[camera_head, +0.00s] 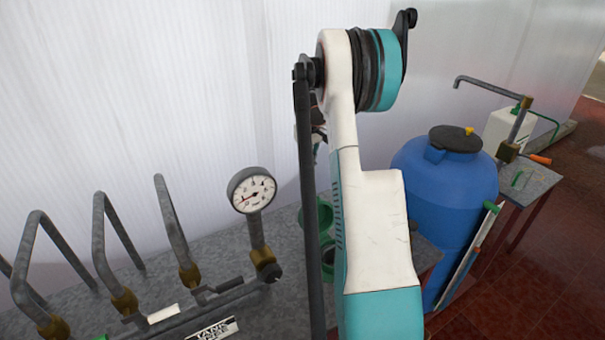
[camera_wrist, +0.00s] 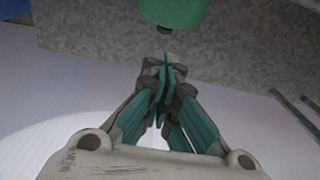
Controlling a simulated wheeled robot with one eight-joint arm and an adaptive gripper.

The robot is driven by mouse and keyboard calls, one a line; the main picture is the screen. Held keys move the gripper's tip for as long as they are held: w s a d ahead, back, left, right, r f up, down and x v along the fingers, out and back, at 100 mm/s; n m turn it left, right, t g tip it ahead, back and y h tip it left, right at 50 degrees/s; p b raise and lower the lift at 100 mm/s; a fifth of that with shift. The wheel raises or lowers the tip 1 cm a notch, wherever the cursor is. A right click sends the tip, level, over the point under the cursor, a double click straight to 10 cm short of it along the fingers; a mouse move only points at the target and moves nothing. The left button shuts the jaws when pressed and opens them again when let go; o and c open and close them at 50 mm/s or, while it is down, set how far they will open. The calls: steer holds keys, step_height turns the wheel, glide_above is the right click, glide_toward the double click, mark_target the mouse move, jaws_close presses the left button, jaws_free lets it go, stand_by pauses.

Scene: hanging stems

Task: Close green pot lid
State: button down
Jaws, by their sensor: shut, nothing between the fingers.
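A green pot (camera_head: 328,262) stands on the grey counter, mostly hidden behind my arm in the head view. A green rounded piece (camera_head: 324,212), which looks like its raised lid, shows just above it. In the wrist view a green rounded part (camera_wrist: 172,12) is cut off by the top edge, with a small dark knob on its near side. I cannot tell whether this is the lid or the pot. My gripper (camera_wrist: 165,68) is shut and empty, its fingertips just below the green part in the picture, with a small gap seen between them. In the head view my arm hides most of the gripper.
A pressure gauge (camera_head: 251,190) and several bent grey pipes (camera_head: 175,225) stand on the counter (camera_head: 215,254) at left. A blue barrel (camera_head: 447,195) with a black lid stands at right. A small table (camera_head: 533,182) with a tap and white canister is beyond. A pale wall rises behind.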

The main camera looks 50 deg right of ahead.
steer(key=f, duration=0.9)
steer(key=shift+s+f, duration=0.25)
steer(key=shift+f, duration=0.1)
steer(key=shift+s+a+r, duration=0.2)
steer(key=shift+s, duration=0.3)
steer(key=shift+s+a+r, duration=0.15)
steer(key=shift+s, duration=0.4)
steer(key=shift+s+a+r, duration=0.2)
steer(key=shift+s, duration=0.3)
